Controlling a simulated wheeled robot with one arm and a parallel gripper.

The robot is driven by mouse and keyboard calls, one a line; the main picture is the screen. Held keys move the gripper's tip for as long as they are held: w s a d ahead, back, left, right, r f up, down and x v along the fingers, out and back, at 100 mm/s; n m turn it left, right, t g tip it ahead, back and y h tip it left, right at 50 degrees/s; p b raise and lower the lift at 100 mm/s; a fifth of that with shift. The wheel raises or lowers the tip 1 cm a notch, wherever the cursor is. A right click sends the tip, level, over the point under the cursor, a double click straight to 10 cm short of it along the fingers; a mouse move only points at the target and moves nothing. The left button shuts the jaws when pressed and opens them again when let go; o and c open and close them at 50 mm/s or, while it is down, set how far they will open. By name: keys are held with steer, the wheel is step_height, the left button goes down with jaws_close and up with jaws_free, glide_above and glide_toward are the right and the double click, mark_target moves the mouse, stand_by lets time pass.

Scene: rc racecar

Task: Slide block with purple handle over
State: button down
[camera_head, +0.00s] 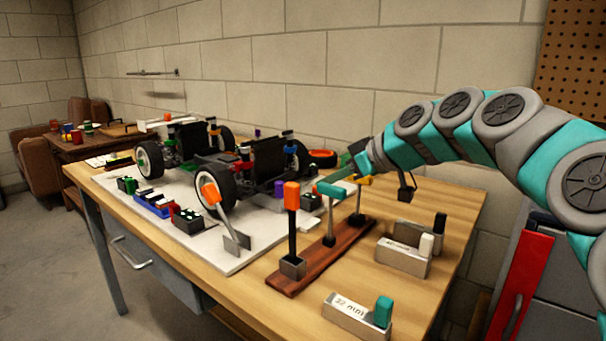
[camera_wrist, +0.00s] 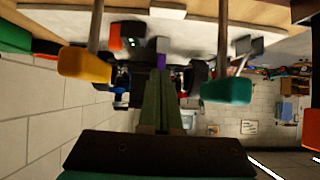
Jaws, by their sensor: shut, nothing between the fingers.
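My gripper (camera_head: 362,163) is above the back end of the tool rack, near the teal and yellow handles. In the wrist view its green fingers (camera_wrist: 158,82) are closed together and empty. A small purple piece (camera_wrist: 160,61) shows just past the fingertips; I cannot tell whether they touch. In the head view a purple piece (camera_head: 278,188) stands beside the car, behind the orange-handled tool, and another small purple piece (camera_head: 257,132) shows farther back.
A wooden rack (camera_head: 325,258) holds upright tools with orange (camera_head: 291,195), teal (camera_head: 331,190) and yellow handles. Pale blocks with teal (camera_head: 383,310), white (camera_head: 426,245) and black (camera_head: 440,222) handles sit to its right. The race car (camera_head: 205,165) stands on a white board.

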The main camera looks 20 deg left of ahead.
mark_target(281, 181)
steer(key=shift+w+a+f+p, duration=0.1)
steer(key=shift+w+a+f, duration=0.4)
steer(key=shift+a, duration=1.15)
steer(key=shift+w+a+f+p, duration=0.15)
steer(key=shift+w+a, duration=0.7)
steer(key=shift+a, duration=0.85)
steer(key=shift+w+a+f+p, duration=0.15)
steer(key=shift+w+a, duration=0.5)
steer(key=shift+a, duration=1)
steer(key=shift+f, duration=0.15)
steer(key=shift+s+d+f+b, duration=0.15)
steer(key=shift+s+d+b, duration=0.1)
steer(key=shift+d+b, duration=0.25)
steer(key=shift+s+d+f+b, duration=0.1)
steer(key=shift+s+d+b, duration=0.15)
steer(key=shift+d, duration=0.35)
steer(key=shift+s+d, duration=0.1)
steer(key=shift+d, duration=0.2)
steer(key=shift+r, duration=0.2)
